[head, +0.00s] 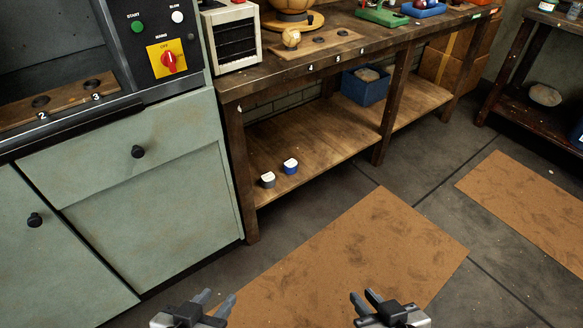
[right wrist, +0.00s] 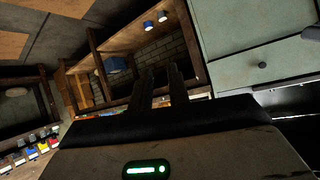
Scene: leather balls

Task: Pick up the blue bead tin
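The blue bead tin (head: 290,168) is a small blue pot with a white lid. It stands upright on the low wooden shelf (head: 322,140) under the workbench, near its left end. A similar grey tin (head: 268,181) stands just left of it, closer to the front edge. In the right wrist view the blue tin (right wrist: 148,25) and the grey tin (right wrist: 162,16) show small near the top. My left gripper (head: 219,296) and right gripper (head: 363,293) are both open and empty at the bottom of the head view, well apart from the tins.
A green cabinet (head: 150,200) stands left of the shelf. Bench legs (head: 391,118) rise at its front edge, and the workbench top (head: 340,60) hangs over it. A blue bin (head: 364,88) sits farther right on the shelf. Brown mats (head: 370,250) lie on the clear floor.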

